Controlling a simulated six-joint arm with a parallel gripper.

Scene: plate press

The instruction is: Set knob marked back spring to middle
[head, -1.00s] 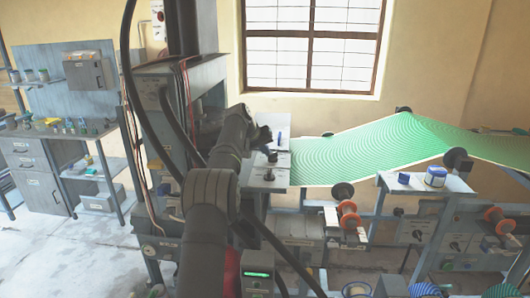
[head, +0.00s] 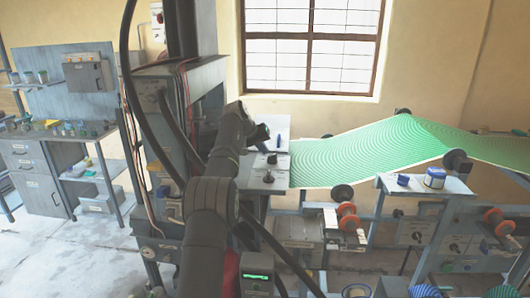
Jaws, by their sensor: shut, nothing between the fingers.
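A pale panel (head: 279,181) beside the press carries two dark knobs. The rear knob (head: 272,159) and the front knob (head: 268,177) both stand upright. Small label plates lie by them, but the lettering is too small to read, so I cannot tell which is marked back spring. Their pointer settings are also too small to tell. My gripper (head: 262,134) is shut and empty, above and just behind the rear knob, apart from it as far as I can see. My arm covers the area left of the panel.
The press frame (head: 160,92) rises close behind my arm on the left. A green patterned sheet (head: 370,152) runs rightward from the panel. More knobs and orange-rimmed spools (head: 348,209) sit lower right.

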